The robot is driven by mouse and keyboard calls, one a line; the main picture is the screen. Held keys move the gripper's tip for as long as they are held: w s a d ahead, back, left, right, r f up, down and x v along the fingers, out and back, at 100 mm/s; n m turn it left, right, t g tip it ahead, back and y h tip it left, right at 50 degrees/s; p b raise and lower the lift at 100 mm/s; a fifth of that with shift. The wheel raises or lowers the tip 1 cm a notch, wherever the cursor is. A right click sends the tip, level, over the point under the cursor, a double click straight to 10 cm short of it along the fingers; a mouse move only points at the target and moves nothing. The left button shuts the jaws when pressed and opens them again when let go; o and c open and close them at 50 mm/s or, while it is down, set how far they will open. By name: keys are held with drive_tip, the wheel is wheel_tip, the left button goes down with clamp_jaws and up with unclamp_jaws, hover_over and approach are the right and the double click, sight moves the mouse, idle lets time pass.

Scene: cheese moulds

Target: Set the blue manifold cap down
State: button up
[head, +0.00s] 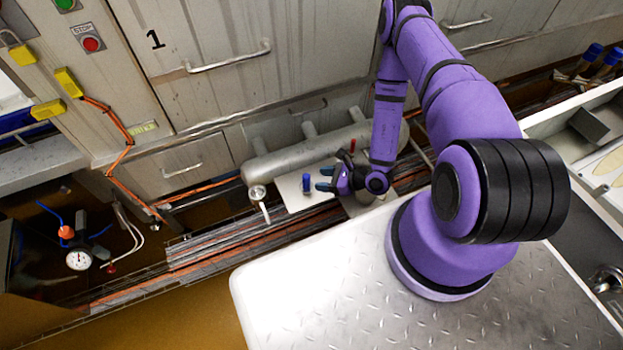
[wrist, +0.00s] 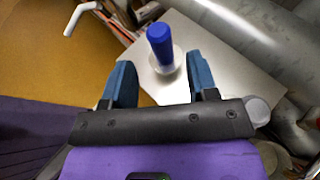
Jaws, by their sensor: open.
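The blue manifold cap (head: 306,182) stands upright on a pale plate (head: 290,196) in front of the grey manifold pipe. In the wrist view the blue cap (wrist: 159,42) shows ahead of and between my fingers, with a pale round base or ring under it. My gripper (head: 326,179) is open, just right of the cap in the head view. In the wrist view its two blue fingers (wrist: 160,82) are spread apart, with a gap to the cap on each side. I cannot tell whether either finger touches it.
The thick grey manifold pipe (head: 310,150) runs behind the plate, with a valve (head: 258,195) at its left end. Orange and grey lines (head: 220,250) run along the floor channel. A pressure gauge (head: 79,259) stands at the lower left. Cabinet drawers line the back.

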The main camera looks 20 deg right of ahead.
drive_tip(key=v, duration=0.5)
drive_tip(key=shift+s+d+r, duration=0.15)
drive_tip(key=shift+s+d, duration=0.1)
drive_tip(key=w+a+r+n+g+y, duration=0.15)
drive_tip(key=w+r+n, duration=0.25)
drive_tip(key=r, duration=0.5)
drive_tip(key=w+r+n+g+y, duration=0.2)
drive_tip(key=w+r+n, duration=0.1)
drive_tip(key=r, duration=0.6)
wheel_tip(320, 180, up, 16)
drive_tip(key=s+a+n+g+h, duration=0.1)
drive_tip(key=a+n+g, duration=0.2)
drive_tip(key=n+g, duration=0.4)
drive_tip(key=s+d+r+n+t+h, duration=0.1)
drive_tip(key=s+r+n+t+h, duration=0.2)
drive_tip(key=s+r+n+h, duration=0.3)
drive_tip(key=s+d+r+n+t+h, duration=0.2)
drive_tip(key=s+r+n+t+h, duration=0.2)
drive_tip(key=s+r, duration=1)
wheel_tip(320, 180, up, 8)
drive_tip(key=n+h, duration=0.2)
drive_tip(key=h, duration=0.1)
drive_tip(key=shift+d, duration=0.3)
